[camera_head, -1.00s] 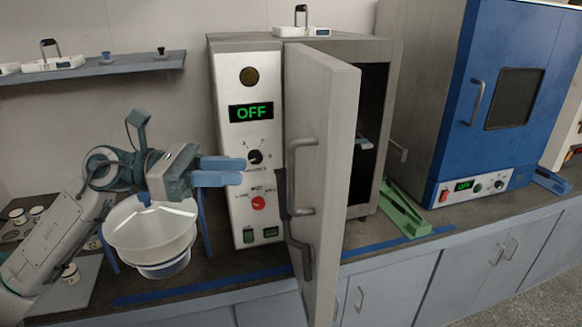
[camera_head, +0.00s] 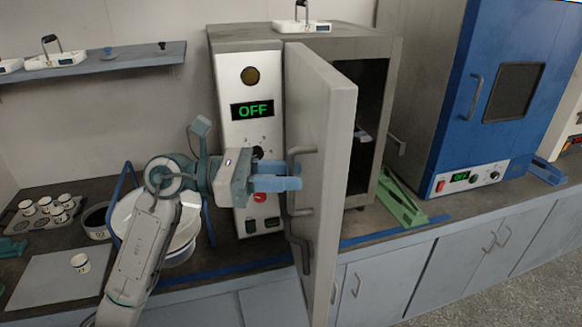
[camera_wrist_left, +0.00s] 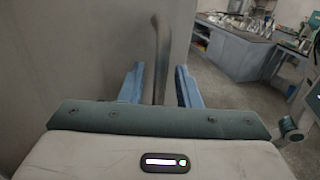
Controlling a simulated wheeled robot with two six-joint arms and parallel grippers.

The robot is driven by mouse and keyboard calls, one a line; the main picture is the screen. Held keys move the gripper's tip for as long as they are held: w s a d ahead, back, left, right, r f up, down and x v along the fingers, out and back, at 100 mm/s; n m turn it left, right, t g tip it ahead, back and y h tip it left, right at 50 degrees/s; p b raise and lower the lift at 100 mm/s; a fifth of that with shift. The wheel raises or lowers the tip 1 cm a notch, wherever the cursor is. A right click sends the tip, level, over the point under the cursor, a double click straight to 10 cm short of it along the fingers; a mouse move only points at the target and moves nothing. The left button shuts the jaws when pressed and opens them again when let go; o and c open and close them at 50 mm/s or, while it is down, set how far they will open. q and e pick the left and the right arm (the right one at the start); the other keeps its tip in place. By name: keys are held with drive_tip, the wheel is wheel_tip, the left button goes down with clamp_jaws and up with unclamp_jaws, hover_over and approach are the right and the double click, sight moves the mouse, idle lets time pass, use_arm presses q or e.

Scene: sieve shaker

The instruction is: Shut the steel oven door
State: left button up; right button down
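The steel oven (camera_head: 390,60) stands with its door (camera_head: 325,130) swung well open toward me, edge toward the front. The dark oven interior shows to the right of the door. A bar handle (camera_head: 293,205) is on the door's left-facing side. My left gripper (camera_head: 298,176) is at this handle, with its blue fingers pointing right. In the left wrist view the fingers (camera_wrist_left: 160,86) are apart and the handle bar (camera_wrist_left: 158,50) appears between them. I cannot tell whether they touch it. My right gripper is not in view.
The oven's control panel (camera_head: 252,75) reads OFF. A white bowl (camera_head: 127,215) stands behind my left arm. A green bracket (camera_head: 400,200) lies on the counter right of the door. A blue oven (camera_head: 490,70) stands farther right. Cups on a tray (camera_head: 45,215) are at left.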

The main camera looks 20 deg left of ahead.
use_arm(q)
drive_tip(key=shift+w+d, duration=0.2)
drive_tip(key=shift+d, duration=0.4)
clamp_jaws()
